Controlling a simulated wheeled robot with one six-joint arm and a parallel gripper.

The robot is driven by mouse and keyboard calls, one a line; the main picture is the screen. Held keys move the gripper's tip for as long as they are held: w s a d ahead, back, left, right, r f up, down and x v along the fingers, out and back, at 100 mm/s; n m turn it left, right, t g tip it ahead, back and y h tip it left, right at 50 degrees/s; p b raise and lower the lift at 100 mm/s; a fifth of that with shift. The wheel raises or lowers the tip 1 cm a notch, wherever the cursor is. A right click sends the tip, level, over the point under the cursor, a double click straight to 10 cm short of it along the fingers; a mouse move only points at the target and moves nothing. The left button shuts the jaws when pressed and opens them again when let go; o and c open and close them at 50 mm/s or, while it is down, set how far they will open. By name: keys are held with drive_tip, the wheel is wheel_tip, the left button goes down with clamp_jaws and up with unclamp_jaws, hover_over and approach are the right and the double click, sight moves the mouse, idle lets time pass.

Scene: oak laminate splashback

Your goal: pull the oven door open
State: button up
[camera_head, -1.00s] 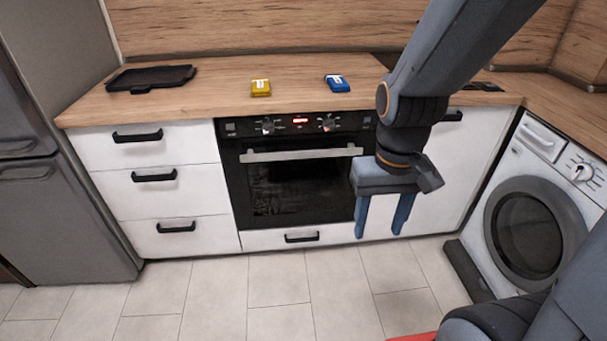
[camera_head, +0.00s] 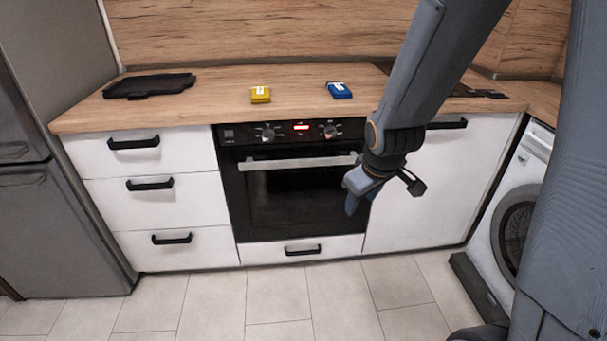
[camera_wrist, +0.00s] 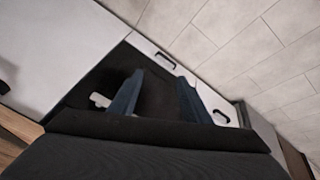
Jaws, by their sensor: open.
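The oven (camera_head: 230,190) is black and built in under the worktop. Its door (camera_head: 290,205) is shut, with a dark glass pane and a silver bar handle (camera_head: 290,163) across the top. My gripper (camera_head: 352,204) is in front of the door's right side, a little below the handle's right end, and hides part of that edge. Its blue fingers are apart and empty. In the wrist view my gripper (camera_wrist: 158,88) shows spread fingers over the dark oven front, and a pale piece of the handle (camera_wrist: 98,100) shows beside the left finger.
White drawers (camera_head: 165,205) stand left of the oven, a white cabinet (camera_head: 425,200) right. A low drawer (camera_head: 270,253) lies below it. The tiled floor (camera_head: 230,300) in front is clear.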

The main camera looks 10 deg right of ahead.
drive_tip(key=w+a+f+n+t+y+b, duration=0.1)
drive_tip(key=w+f+n+t+b, duration=0.25)
drive_tip(key=w, duration=0.55)
drive_tip(key=w+a+f+n+t+y+b, duration=0.1)
drive_tip(key=w+a+f+n+t+b, duration=0.15)
drive_tip(key=w+f+n, duration=0.4)
drive_tip(key=n+t+y+b, duration=0.5)
drive_tip(key=n+t+b, duration=0.1)
drive_tip(key=n, duration=0.1)
approach(304, 164)
drive_tip(key=x, duration=0.3)
drive_tip(key=shift+x, duration=3.8)
clamp_jaws()
